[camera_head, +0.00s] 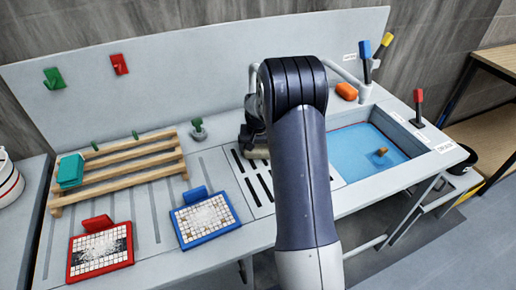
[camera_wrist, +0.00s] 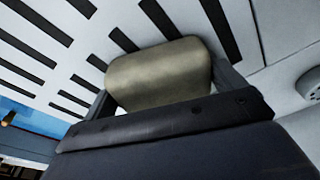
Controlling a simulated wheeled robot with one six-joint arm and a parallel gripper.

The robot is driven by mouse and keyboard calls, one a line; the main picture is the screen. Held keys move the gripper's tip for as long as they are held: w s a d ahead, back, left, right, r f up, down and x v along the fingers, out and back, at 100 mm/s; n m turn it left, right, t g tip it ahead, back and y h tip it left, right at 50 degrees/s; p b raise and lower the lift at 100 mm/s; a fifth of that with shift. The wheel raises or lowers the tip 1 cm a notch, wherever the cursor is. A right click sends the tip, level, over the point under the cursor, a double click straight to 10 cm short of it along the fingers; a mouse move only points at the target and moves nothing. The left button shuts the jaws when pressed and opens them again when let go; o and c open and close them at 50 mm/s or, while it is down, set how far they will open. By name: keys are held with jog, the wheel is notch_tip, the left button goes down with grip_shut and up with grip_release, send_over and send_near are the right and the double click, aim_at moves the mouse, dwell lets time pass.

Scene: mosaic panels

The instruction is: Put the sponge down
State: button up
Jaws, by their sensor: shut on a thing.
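The sponge (camera_wrist: 160,77) is an olive-beige rounded block in the wrist view. My gripper (camera_wrist: 166,82) is shut on it, one finger at each side. Behind it, the wrist view shows the white slotted surface (camera_wrist: 45,62). In the head view my gripper (camera_head: 255,143) is partly hidden behind my dark arm, over or beside the slotted drain area (camera_head: 258,186). The sponge is mostly hidden there, and I cannot tell whether it touches the surface.
A blue-bottomed basin (camera_head: 360,150) with a small brown object (camera_head: 381,151) lies right of my arm. A blue-framed panel (camera_head: 205,217), a red-framed panel (camera_head: 100,248) and a wooden rack (camera_head: 120,166) are left. An orange object (camera_head: 346,91) sits at the back.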

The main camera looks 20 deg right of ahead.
aim_at(258, 148)
jog(key=shift+s+a+f, duration=0.1)
jog(key=shift+s+f, duration=0.15)
jog(key=shift+f, duration=0.3)
jog(key=o, duration=0.8)
jog(key=shift+f+b, duration=0.1)
jog(key=shift+b, duration=0.2)
jog(key=shift+c, duration=0.2)
jog(key=shift+s, duration=0.1)
jog(key=shift+w+r+p, duration=0.2)
jog(key=shift+r+p, duration=0.35)
jog(key=shift+r, duration=0.2)
jog(key=r, duration=0.5)
jog(key=s+r+b, duration=0.1)
jog(key=r, duration=0.1)
jog(key=shift+a+r, duration=0.15)
jog(key=shift+r, duration=0.05)
jog(key=shift+w+d+f+p, duration=0.1)
jog(key=shift+w+f+p, duration=0.1)
jog(key=shift+f, duration=0.95)
jog(key=shift+w+d+f+p, duration=0.15)
jog(key=shift+w+f, duration=0.1)
jog(key=shift+f, duration=0.9)
jog(key=shift+w+f+p, duration=0.15)
jog(key=shift+w+f, duration=0.05)
jog(key=shift+f, duration=0.95)
